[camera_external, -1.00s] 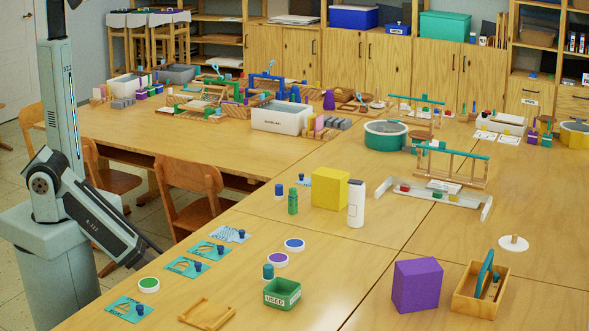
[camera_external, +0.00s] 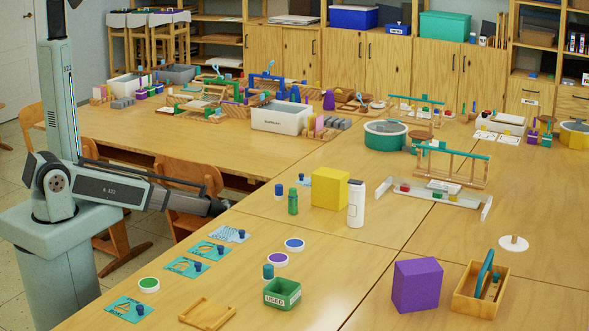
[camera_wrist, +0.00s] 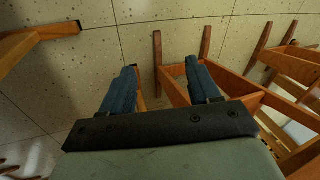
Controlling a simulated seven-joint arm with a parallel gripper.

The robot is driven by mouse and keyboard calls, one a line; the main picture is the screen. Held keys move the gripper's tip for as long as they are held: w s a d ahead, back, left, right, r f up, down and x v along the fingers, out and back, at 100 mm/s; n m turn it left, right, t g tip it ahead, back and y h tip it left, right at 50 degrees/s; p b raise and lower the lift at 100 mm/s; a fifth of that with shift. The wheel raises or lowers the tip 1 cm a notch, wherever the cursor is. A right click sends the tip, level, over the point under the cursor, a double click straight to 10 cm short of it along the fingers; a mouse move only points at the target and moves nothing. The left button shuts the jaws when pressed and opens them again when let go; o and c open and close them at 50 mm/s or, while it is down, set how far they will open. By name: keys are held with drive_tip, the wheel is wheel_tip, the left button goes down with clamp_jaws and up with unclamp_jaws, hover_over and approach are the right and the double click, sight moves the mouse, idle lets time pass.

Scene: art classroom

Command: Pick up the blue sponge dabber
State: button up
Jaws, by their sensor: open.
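Several small dark blue knobbed pieces that look like sponge dabbers stand on teal stencil cards along the near left of the table, including one blue dabber (camera_external: 221,250) and another (camera_external: 198,266). I cannot tell which one the task names. My gripper (camera_external: 224,205) is near the table's left edge, over the chair side, apart from the dabbers, and holds nothing. In the wrist view my open gripper (camera_wrist: 160,68) has both blue fingers spread over the floor and a chair. No dabber shows there.
A wooden chair (camera_external: 182,180) stands beneath my forearm. On the table are a green box (camera_external: 282,294) marked USED, round ink pads such as a purple one (camera_external: 278,260), a wooden frame (camera_external: 207,314), a yellow block (camera_external: 329,188) and a white bottle (camera_external: 356,203). The table's centre is mostly clear.

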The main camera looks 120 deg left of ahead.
drive_tip(key=s+a+r+n+t, duration=0.2)
drive_tip(key=s+a+r, duration=0.1)
drive_tip(key=a+r, duration=0.5)
drive_tip(key=w+a+r+m+y, duration=0.1)
drive_tip(key=w+a+r, duration=0.15)
drive_tip(key=r, duration=0.35)
drive_tip(key=w+a+r+y, duration=0.1)
drive_tip(key=w+a+r, duration=0.15)
drive_tip(key=r, duration=0.45)
drive_tip(key=w+d+r+m+t+y, duration=0.15)
drive_tip(key=w+r+m, duration=0.45)
drive_tip(key=w+r, duration=1.1)
drive_tip(key=n+h, duration=0.1)
drive_tip(key=h, duration=0.3)
hover_over(279, 186)
drive_tip(key=f, duration=0.4)
drive_tip(key=shift+a, duration=0.4)
drive_tip(key=shift+s+d+f, duration=0.1)
drive_tip(key=shift+f, duration=1.2)
drive_tip(key=shift+s+d+f, duration=0.1)
drive_tip(key=shift+f, duration=1.2)
drive_tip(key=shift+c, duration=0.2)
